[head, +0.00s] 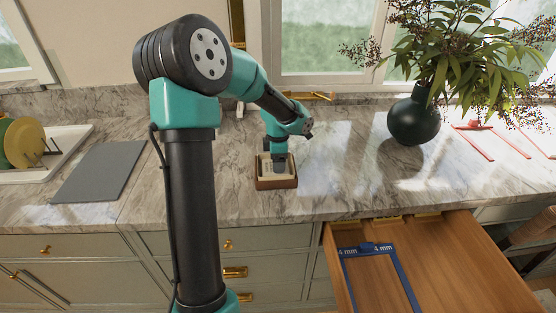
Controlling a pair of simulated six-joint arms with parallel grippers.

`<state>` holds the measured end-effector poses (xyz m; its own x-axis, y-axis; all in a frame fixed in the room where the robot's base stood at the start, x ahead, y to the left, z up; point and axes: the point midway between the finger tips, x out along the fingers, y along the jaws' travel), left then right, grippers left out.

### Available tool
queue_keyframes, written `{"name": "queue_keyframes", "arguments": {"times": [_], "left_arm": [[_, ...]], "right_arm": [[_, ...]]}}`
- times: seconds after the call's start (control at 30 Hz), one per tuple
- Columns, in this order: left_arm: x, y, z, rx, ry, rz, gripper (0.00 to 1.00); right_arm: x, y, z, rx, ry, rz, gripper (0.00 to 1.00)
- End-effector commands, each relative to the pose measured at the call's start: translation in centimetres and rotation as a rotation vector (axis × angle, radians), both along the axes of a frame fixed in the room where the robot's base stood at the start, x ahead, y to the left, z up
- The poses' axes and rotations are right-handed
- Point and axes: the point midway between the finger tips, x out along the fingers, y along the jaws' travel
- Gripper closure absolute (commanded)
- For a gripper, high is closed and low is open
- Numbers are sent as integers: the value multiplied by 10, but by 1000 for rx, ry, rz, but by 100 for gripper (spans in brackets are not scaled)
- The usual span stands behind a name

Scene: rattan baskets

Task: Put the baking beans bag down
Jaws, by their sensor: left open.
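My left gripper (279,163) is over a small brown open box (276,184) on the marble counter. A pale bag-like thing (268,168) with faint print, perhaps the baking beans bag, is in the box beside the gripper. My gripper and wrist cover part of it. The jaws are open, and the fingertips are at or just inside the box; I cannot tell whether they touch the bag. My right gripper is not in view.
A dark green vase (414,120) with leafy branches stands to the right. A grey board (100,171) and a dish rack with plates (25,142) are at left. An open wooden drawer (455,270) with a blue frame (347,268) juts out below the counter.

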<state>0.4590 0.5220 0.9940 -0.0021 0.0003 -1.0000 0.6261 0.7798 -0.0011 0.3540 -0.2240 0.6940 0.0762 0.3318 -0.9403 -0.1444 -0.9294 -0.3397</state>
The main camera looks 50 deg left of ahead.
Motion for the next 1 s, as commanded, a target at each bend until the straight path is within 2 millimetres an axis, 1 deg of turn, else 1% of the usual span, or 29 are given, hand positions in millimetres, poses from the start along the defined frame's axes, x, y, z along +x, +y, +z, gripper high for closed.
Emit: {"name": "queue_keyframes", "arguments": {"times": [0.17,0.27,0.37,0.57,0.8,0.9,1.0], "left_arm": [[0,0,1,1,-1,0,28],[0,0,6,0,-1,1,28],[0,0,16,1,-2,1,28],[1,0,50,1,-5,0,28],[1,0,95,1,-5,0,28],[1,0,109,1,-3,1,28],[1,0,118,1,-2,1,28]], "right_arm": [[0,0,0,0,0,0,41],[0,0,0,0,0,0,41],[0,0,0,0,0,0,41],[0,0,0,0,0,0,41],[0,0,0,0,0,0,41],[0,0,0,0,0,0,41],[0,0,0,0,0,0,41]]}}
